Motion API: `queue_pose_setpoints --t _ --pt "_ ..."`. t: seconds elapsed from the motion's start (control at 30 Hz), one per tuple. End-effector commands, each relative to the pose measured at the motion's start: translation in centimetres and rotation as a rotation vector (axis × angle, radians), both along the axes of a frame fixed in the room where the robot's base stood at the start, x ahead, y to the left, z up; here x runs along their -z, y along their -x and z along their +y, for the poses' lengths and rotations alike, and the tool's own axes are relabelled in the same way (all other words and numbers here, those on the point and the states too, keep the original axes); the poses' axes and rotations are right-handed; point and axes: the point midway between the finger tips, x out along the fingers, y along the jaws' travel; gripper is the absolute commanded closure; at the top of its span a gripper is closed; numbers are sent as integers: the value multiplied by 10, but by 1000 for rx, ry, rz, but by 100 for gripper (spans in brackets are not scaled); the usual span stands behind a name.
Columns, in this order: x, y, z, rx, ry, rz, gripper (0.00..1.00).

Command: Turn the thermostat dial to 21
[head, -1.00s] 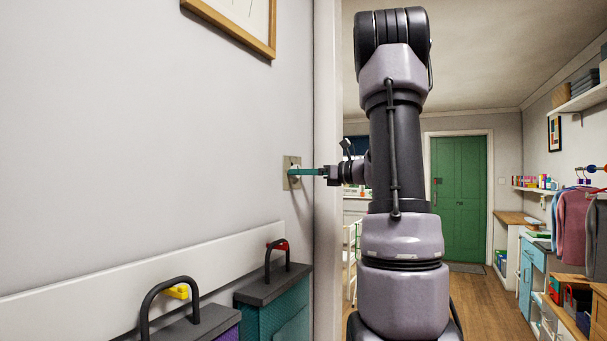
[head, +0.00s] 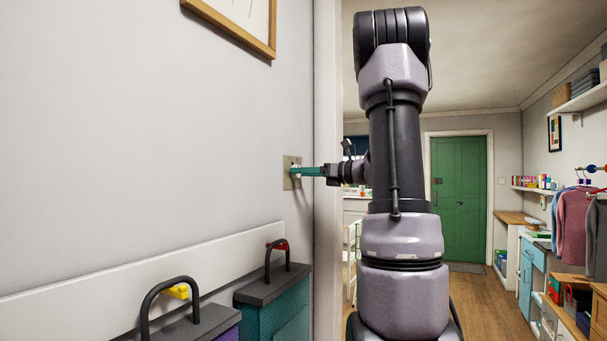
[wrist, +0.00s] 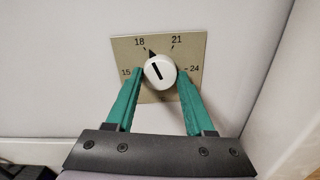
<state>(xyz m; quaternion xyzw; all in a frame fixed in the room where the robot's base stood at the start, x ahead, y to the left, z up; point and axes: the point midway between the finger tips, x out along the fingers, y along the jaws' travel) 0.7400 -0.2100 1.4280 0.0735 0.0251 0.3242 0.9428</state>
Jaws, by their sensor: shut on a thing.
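The thermostat dial (wrist: 161,66) is a round white knob with a black line on its face, on a beige plate (wrist: 193,50) marked 15, 18, 21 and 24. Its black pointer is at the upper left, just to the right of the 18 mark and short of 21. My gripper (wrist: 159,72) has its two teal fingers shut on the dial, one on each side. In the head view, my gripper (head: 298,170) reaches from the right to the plate (head: 288,183) on the wall, and the dial is mostly hidden by the fingers.
Two lidded bins with black handles, one teal (head: 272,310), stand below along the wall. A framed picture (head: 262,45) hangs above. The wall ends close to the right of the plate. A green door (head: 459,195) is far behind.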

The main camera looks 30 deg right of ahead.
Motion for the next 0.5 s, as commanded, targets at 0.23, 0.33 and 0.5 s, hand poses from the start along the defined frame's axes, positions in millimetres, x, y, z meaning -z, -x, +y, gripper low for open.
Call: queue_pose_setpoints --t 0.23,0.33,0.5 --pt "0 1 0 0 -171 135 100" --pt "0 1 0 1 -247 194 100" --pt "0 1 1 0 -372 292 100"
